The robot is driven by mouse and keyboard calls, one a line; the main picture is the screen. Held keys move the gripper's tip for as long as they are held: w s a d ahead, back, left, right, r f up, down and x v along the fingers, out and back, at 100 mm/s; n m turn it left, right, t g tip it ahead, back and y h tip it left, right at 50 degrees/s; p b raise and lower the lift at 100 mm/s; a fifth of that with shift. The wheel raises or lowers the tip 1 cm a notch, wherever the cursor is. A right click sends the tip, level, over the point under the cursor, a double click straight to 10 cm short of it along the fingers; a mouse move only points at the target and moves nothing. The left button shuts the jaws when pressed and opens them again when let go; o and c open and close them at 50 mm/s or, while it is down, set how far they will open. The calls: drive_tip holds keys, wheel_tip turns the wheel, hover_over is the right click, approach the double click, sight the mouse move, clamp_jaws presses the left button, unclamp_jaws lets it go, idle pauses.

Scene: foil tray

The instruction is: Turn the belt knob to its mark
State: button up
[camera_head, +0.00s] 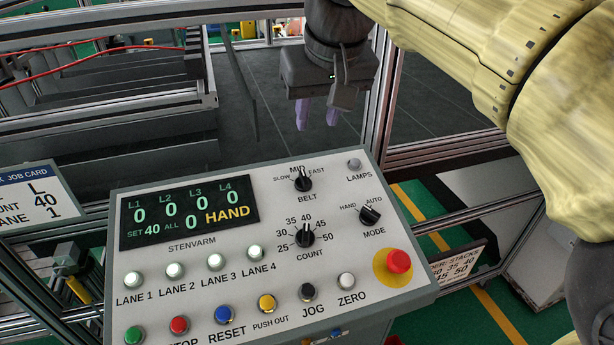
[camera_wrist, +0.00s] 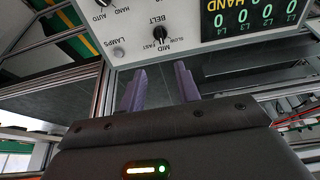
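The belt knob (camera_head: 303,181) is a small black knob at the top of the grey control panel (camera_head: 330,262), with SLOW, MID and FAST printed around it. Its white pointer line points up toward MID. In the wrist view, the belt knob (camera_wrist: 159,34) shows upside down, just beyond the fingertips. My gripper (camera_head: 317,118) hangs behind the panel's top edge, with two purple fingers spread apart. It also shows in the wrist view (camera_wrist: 160,73), with nothing between the fingers and apart from the knob.
The count knob (camera_head: 305,236) and mode knob (camera_head: 370,214) sit near the belt knob. A red stop button (camera_head: 398,261) stands up at the panel's right. The display (camera_head: 189,213) reads HAND and SET 40. A partly cut-off job card (camera_head: 38,196) is at left. Metal frame posts flank the panel.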

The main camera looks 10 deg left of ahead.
sight(304, 177)
drive_tip(key=p+x, duration=0.2)
drive_tip(key=x, duration=1.5)
drive_tip(key=shift+f, duration=0.1)
drive_tip(key=shift+s, duration=0.1)
drive_tip(key=shift+c, duration=0.4)
clamp_jaws()
